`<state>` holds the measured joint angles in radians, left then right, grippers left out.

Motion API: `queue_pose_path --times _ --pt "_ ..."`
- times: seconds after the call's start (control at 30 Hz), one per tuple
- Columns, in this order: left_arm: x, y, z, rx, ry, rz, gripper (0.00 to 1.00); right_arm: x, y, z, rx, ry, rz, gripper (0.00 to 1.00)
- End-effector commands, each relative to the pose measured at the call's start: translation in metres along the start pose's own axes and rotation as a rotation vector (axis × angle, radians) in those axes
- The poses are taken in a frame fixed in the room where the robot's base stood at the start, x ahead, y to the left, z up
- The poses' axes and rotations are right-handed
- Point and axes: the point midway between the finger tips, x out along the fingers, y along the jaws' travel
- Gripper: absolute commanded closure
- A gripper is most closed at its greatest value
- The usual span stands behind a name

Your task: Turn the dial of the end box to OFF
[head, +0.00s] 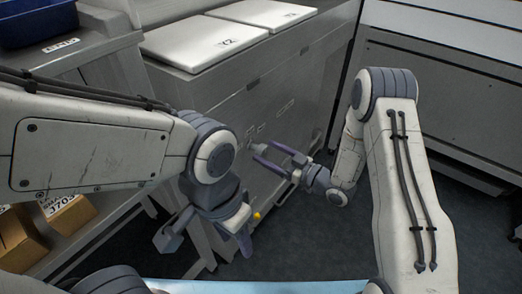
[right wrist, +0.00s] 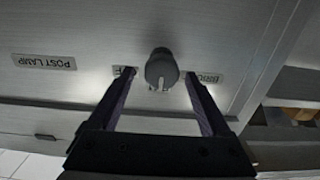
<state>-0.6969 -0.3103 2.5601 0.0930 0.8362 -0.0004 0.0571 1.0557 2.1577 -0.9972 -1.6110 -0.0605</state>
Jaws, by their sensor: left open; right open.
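A grey round dial (right wrist: 161,70) stands out from a pale metal panel in the right wrist view. A "POST LAMP" plate (right wrist: 44,62) is to its left. Small plates flank it: one (right wrist: 122,71) is partly hidden by a finger, the other (right wrist: 208,77) seems to begin "BRI". I cannot read the dial's setting. My right gripper (right wrist: 166,80) is open, its fingers on either side of the dial, with gaps visible. In the head view the right gripper (head: 261,153) is at the cabinet front. My left gripper (head: 243,236) is open and low, away from the dial.
The metal cabinet (head: 240,100) carries two pale lids (head: 205,42). A blue bin (head: 38,18) sits above an "END" label (head: 61,46) at the left. Cardboard boxes (head: 70,213) are on a lower-left shelf. Another cabinet (head: 440,95) stands right; dark floor (head: 305,235) lies between.

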Motion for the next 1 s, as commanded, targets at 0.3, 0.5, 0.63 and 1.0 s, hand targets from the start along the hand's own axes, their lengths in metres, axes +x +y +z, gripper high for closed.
queue_pose_path --times 0.3,0.5,0.63,1.0 --pt "0.002 0.000 0.000 0.000 0.000 0.000 0.50 0.025 -0.001 0.000 0.000 -0.001 -0.002 0.18" --pt "0.002 0.000 0.000 0.000 0.000 0.000 0.50 0.026 -0.001 0.000 0.000 -0.001 -0.003 0.18" --pt "0.002 0.000 0.000 0.000 0.000 0.000 0.50 0.026 -0.002 0.000 0.000 -0.001 -0.003 0.64" --pt "0.000 0.000 0.000 0.000 0.000 0.000 0.50 0.027 -0.002 0.000 0.021 -0.001 -0.003 1.00"
